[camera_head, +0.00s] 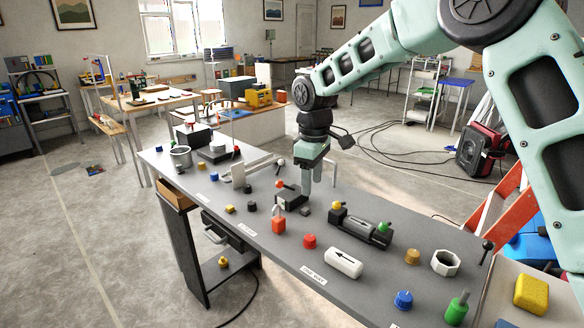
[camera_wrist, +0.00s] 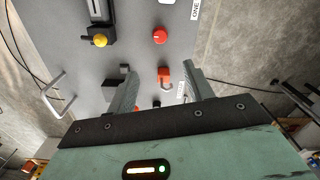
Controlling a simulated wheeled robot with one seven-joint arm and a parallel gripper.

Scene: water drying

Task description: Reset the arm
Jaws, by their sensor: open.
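My mint-green arm reaches in from the upper right in the head view. My gripper (camera_head: 308,180) points down over the middle of the grey workbench (camera_head: 240,215), beside a black block (camera_head: 290,199). In the wrist view, the two fingers of my gripper (camera_wrist: 160,70) are spread apart, with nothing held between them. An orange-red padlock-like piece (camera_wrist: 164,77) shows beyond the gap between the fingers, on the bench surface. It also stands on the bench in the head view (camera_head: 279,226), left of and nearer than my gripper. I cannot tell the exact height of the fingertips above the bench.
On the bench are a red knob (camera_head: 309,241), a white cylinder with an arrow (camera_head: 343,262), a black valve-like unit (camera_head: 358,230), a white ring nut (camera_head: 445,263) and a grey pot (camera_head: 181,157). An orange ladder-like frame (camera_head: 497,212) stands at the right. Open floor lies left.

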